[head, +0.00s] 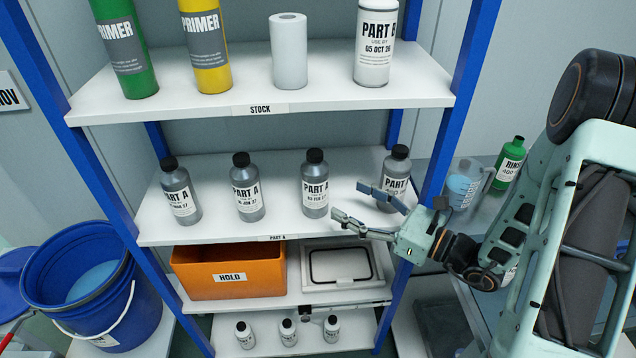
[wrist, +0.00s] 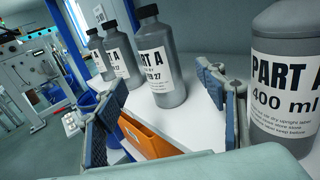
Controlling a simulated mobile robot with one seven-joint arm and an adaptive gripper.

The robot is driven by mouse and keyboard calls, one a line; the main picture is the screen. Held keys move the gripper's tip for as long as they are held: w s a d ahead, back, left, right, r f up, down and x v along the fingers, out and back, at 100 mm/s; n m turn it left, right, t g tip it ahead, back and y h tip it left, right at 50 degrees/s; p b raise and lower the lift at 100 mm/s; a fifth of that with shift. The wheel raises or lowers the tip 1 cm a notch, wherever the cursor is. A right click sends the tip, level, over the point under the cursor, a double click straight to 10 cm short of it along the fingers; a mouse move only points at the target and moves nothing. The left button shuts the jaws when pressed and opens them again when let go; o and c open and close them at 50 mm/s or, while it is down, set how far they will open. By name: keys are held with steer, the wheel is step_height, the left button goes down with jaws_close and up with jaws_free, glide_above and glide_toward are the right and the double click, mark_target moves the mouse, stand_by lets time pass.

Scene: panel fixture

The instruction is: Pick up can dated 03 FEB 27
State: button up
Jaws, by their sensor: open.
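Several grey Part A cans with black caps stand upright on the middle shelf. The third from the left (head: 315,184) has a label that seems to read 03 FEB 27, though its first digits are small. In the wrist view this can (wrist: 158,62) shows part of a date ending in 27, ahead between the fingers. My gripper (head: 349,203) is open and empty, at the shelf's front edge, right of that can and apart from it. The rightmost can (head: 396,172) is partly hidden behind a finger. It stands close on the right in the wrist view (wrist: 287,85).
Two other Part A cans (head: 180,190) (head: 247,188) stand further left. The upper shelf (head: 225,108) carries large containers. An orange HOLD bin (head: 190,285) sits below. A blue post (head: 450,120) rises beside my arm.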

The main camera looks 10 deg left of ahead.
mark_target(326, 189)
steer(key=x, duration=0.5)
steer(key=shift+f+x, duration=0.2)
steer(key=shift+x, duration=1.15)
steer(key=shift+f+x, duration=0.2)
steer(key=shift+x, duration=1.15)
steer(key=shift+c, duration=0.4)
steer(key=c, duration=1.5)
steer(key=shift+c, duration=0.5)
steer(key=shift+r, duration=0.15)
steer(key=shift+c, duration=0.2)
